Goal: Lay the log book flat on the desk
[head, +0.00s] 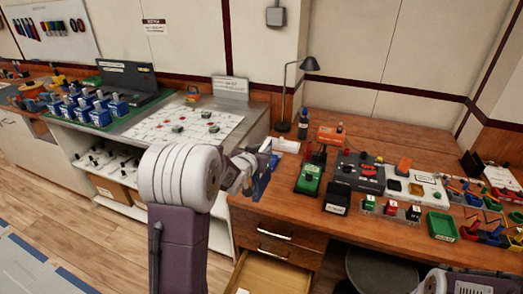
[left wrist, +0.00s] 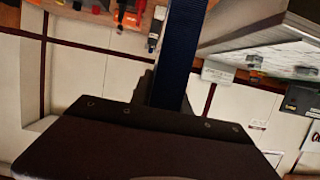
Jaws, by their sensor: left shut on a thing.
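My left gripper (head: 256,166) is shut on a dark blue, book-like thing (head: 262,184), which I take to be the log book. It is held up near the left end of the wooden desk (head: 275,215). My wrist and fingers hide part of it in the head view. In the left wrist view it is a narrow dark blue band (left wrist: 181,60), seen nearly edge-on, so it appears upright and not flat. I cannot tell whether it touches the desk. My right gripper is not in view; only part of my right arm shows at the bottom right.
Bare desk top lies at the front left and along the back (head: 405,135). A green device (head: 309,178), a dark panel (head: 358,172) and a lamp (head: 309,65) stand on it. A drawer (head: 262,273) is open below. A stool (head: 377,270) stands under the desk.

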